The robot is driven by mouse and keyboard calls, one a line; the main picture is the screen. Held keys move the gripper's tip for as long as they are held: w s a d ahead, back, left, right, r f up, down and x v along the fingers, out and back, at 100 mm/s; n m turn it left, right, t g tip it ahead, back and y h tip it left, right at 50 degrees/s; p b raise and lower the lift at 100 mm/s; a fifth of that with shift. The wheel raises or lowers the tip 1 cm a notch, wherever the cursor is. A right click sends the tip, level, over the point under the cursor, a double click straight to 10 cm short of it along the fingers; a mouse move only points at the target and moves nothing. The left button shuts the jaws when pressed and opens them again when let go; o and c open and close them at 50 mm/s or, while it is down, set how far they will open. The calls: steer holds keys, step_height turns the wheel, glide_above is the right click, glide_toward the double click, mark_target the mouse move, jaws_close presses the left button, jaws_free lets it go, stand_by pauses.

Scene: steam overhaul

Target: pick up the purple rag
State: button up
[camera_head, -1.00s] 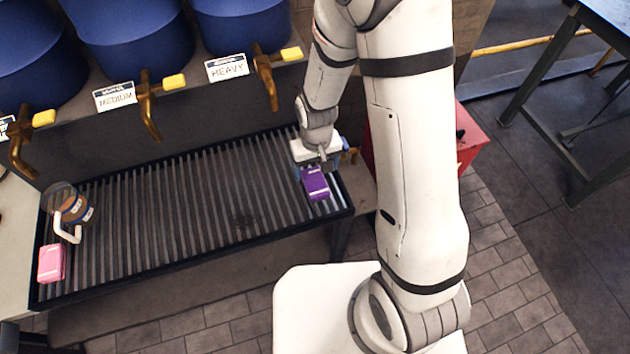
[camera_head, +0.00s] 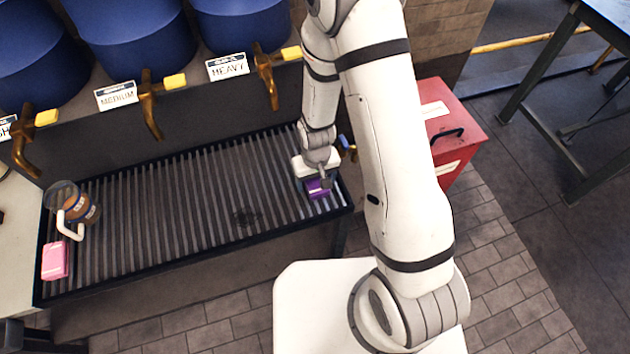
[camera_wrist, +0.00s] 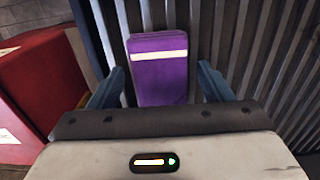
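The purple rag (camera_head: 317,189) is a folded block with a pale band, lying on the slatted rack near its right end. In the wrist view the purple rag (camera_wrist: 160,75) lies between the two blue fingers of my gripper (camera_wrist: 160,85). The fingers are open, with a gap on each side of the rag. In the head view my gripper (camera_head: 318,180) is over the rag and hides part of it.
The slatted rack (camera_head: 200,200) has a raised dark rim. A pink folded block (camera_head: 55,261) and a jug with a white handle (camera_head: 75,210) are at its left end. Brass taps (camera_head: 266,75) hang above its back edge. A red box (camera_head: 450,130) stands to the right.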

mark_target(316, 182)
steer(key=c, duration=1)
steer(key=shift+o, duration=0.2)
step_height(316, 182, up, 10)
steer(key=shift+b, duration=0.45)
